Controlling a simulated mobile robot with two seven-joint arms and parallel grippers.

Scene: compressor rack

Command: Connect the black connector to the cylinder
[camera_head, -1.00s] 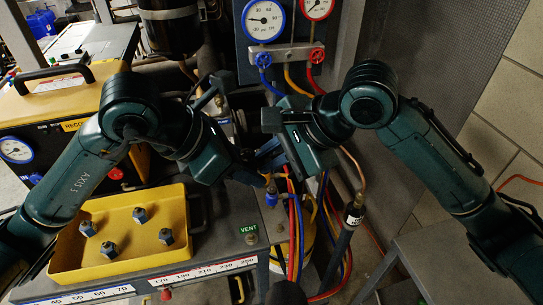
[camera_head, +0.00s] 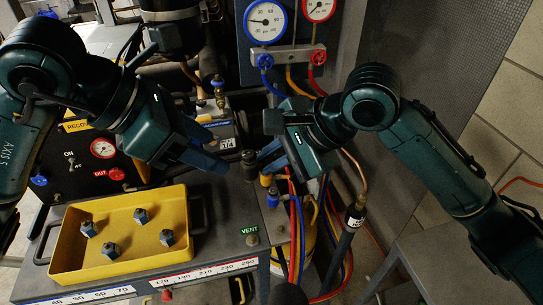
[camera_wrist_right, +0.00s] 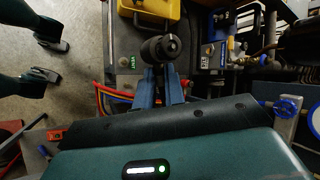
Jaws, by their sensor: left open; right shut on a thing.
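The black connector (camera_head: 249,158) is a short dark cylindrical piece at the tips of my right gripper (camera_head: 262,161). In the right wrist view the connector (camera_wrist_right: 162,48) stands out between the two blue fingers of my right gripper (camera_wrist_right: 162,88), which is shut on it. My left gripper (camera_head: 208,147) is open and empty, left of the connector and apart from it. A yellow cylinder (camera_head: 308,222) stands below and behind the hoses, mostly hidden; I cannot tell its fitting clearly.
A yellow tray (camera_head: 110,265) with several hex fittings sits on the grey bench. Red, blue and yellow hoses (camera_head: 295,225) hang below my right gripper. A gauge manifold (camera_head: 287,55) is at the back. A black-handled torch-like tool (camera_head: 343,240) stands at the right.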

